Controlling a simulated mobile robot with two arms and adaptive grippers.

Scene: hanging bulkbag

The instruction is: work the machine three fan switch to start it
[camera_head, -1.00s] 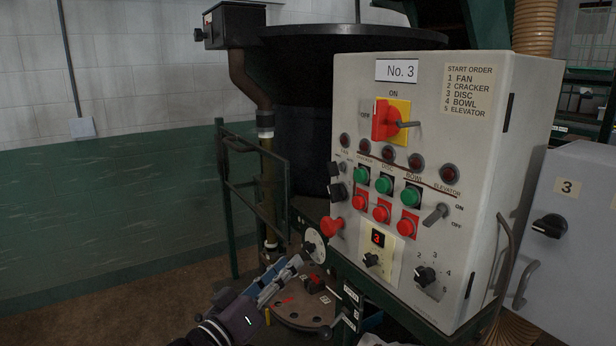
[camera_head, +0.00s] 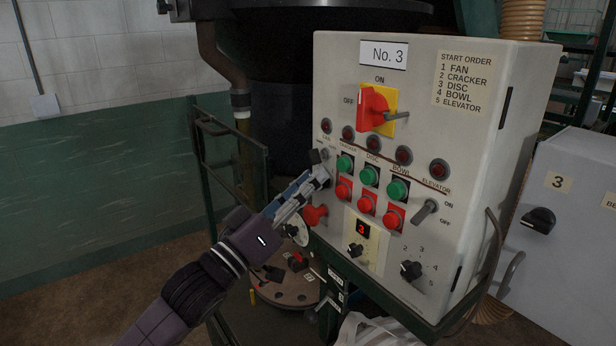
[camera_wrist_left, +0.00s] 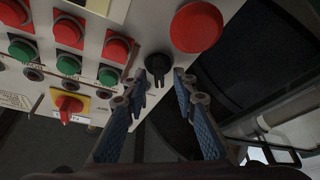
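The No. 3 control box (camera_head: 440,140) fills the middle of the head view. Its FAN lamp (camera_head: 326,125) is at the upper left of the face. A black rotary knob (camera_head: 314,156) sits below that lamp at the left edge. My left gripper (camera_head: 320,177) is at the panel's left edge, just below this knob. In the left wrist view its fingers (camera_wrist_left: 163,86) are apart, with a black knob (camera_wrist_left: 157,68) seen between and just beyond the tips; I cannot tell whether they touch it. Which knob is the fan switch is not readable. My right gripper is out of view.
A red mushroom button (camera_head: 315,215) sticks out just below my gripper; it also shows in the wrist view (camera_wrist_left: 196,27). Green buttons (camera_head: 345,163) and red buttons (camera_head: 343,189) are close on the right. A green rail (camera_head: 228,150) stands left of the box.

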